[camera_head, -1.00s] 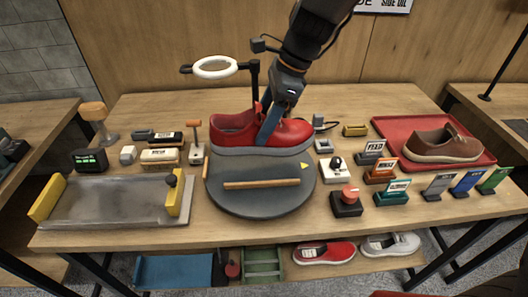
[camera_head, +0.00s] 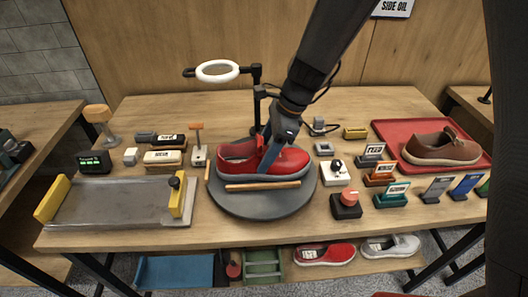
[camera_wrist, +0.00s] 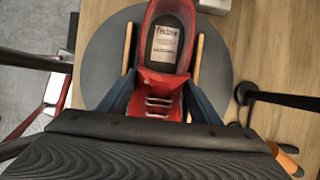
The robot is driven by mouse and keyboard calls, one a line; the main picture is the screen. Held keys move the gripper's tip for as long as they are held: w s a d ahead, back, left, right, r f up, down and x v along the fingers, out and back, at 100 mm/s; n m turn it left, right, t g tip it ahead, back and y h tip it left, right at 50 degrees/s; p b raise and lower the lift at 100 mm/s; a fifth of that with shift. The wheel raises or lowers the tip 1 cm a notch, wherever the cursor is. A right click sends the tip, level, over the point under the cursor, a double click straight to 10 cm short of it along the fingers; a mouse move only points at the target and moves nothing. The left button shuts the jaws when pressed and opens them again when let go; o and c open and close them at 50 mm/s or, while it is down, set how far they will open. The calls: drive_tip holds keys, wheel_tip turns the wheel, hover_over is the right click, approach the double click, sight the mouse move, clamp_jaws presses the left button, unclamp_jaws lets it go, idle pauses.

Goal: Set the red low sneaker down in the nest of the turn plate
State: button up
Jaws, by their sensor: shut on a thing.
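The red low sneaker (camera_head: 285,162) is over the middle of the round grey turn plate (camera_head: 262,205), toe to the right in the head view. My gripper (camera_head: 268,152) is shut on the sneaker, its blue fingers across the shoe's middle. A wooden bar (camera_head: 262,186) of the nest runs along the sneaker's near side. In the wrist view the sneaker (camera_wrist: 163,75) sits between two wooden bars (camera_wrist: 197,70), with the blue fingers (camera_wrist: 200,103) on both sides. The sole's underside is hidden, so I cannot tell whether it touches the plate.
A ring lamp (camera_head: 217,71) stands behind the plate. A red tray (camera_head: 470,160) with a brown shoe (camera_head: 438,147) is at the right. A red-knobbed box (camera_head: 347,203) stands close to the plate's right. Brushes (camera_head: 163,158) and a grey tray (camera_head: 115,200) are at the left.

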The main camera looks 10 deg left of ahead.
drive_tip(key=o, duration=1.4)
drive_tip(key=shift+c, duration=0.2)
drive_tip(key=b+v, duration=0.2)
drive_tip(key=v, duration=1)
drive_tip(key=s+d+f+n+h, duration=0.1)
drive_tip(key=s+d+f+n, duration=0.2)
drive_tip(key=d+n, duration=0.2)
drive_tip(key=s+d+f+n+t+h, duration=0.1)
drive_tip(key=s+d+n, duration=0.3)
drive_tip(key=d, duration=0.7)
drive_tip(key=s+d+f+n+t+h, duration=0.1)
drive_tip(key=s+d+f+n+h, duration=0.1)
drive_tip(key=d+n, duration=0.4)
wheel_tip(320, 180, down, 3)
drive_tip(key=shift+s+d+r, duration=0.15)
drive_tip(key=shift+s+d, duration=0.5)
drive_tip(key=shift+d, duration=0.35)
